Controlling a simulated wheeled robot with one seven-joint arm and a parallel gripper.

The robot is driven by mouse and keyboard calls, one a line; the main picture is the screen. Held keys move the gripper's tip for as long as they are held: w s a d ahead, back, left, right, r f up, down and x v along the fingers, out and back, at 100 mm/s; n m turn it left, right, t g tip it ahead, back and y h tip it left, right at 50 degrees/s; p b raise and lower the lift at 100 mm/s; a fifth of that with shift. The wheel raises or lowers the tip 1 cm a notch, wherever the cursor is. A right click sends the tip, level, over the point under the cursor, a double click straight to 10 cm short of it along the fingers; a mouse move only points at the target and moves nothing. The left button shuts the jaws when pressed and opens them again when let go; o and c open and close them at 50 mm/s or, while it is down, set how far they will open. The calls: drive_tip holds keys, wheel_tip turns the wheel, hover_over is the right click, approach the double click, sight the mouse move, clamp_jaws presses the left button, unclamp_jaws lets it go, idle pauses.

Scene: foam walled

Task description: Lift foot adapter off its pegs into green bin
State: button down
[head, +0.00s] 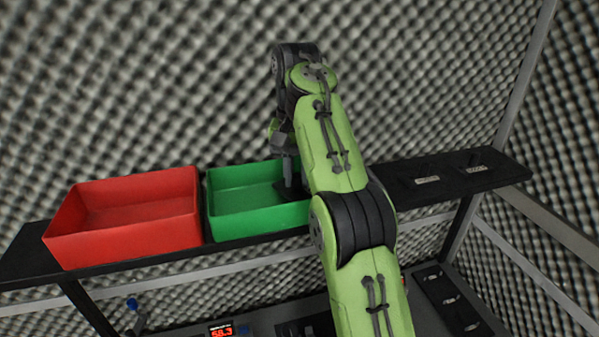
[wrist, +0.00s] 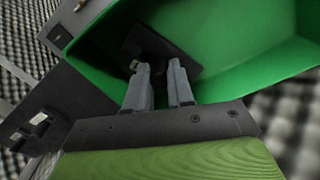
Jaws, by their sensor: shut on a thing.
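The green bin (head: 237,184) stands on the dark shelf, and its inside fills much of the wrist view (wrist: 225,30). My gripper (head: 288,183) reaches down into the bin at its right side. In the wrist view my gripper (wrist: 161,66) is shut on a dark, flat plate-like piece, the foot adapter (wrist: 183,62). The adapter is within the bin's walls. I cannot tell whether it touches the bin floor. My arm hides the right end of the bin in the head view.
A red bin (head: 125,217) stands left of the green bin and looks empty. The dark shelf (head: 400,196) runs right, with small labelled fixtures (head: 427,180) on it. A lower bench (head: 262,322) holds a red-digit display (head: 221,331). Foam walls stand behind.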

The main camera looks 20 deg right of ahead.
drive_tip(key=shift+s+f, duration=0.15)
drive_tip(key=shift+f+b, duration=0.1)
drive_tip(key=shift+b, duration=0.2)
drive_tip(key=shift+f, duration=0.3)
drive_tip(key=c, duration=0.9)
unclamp_jaws()
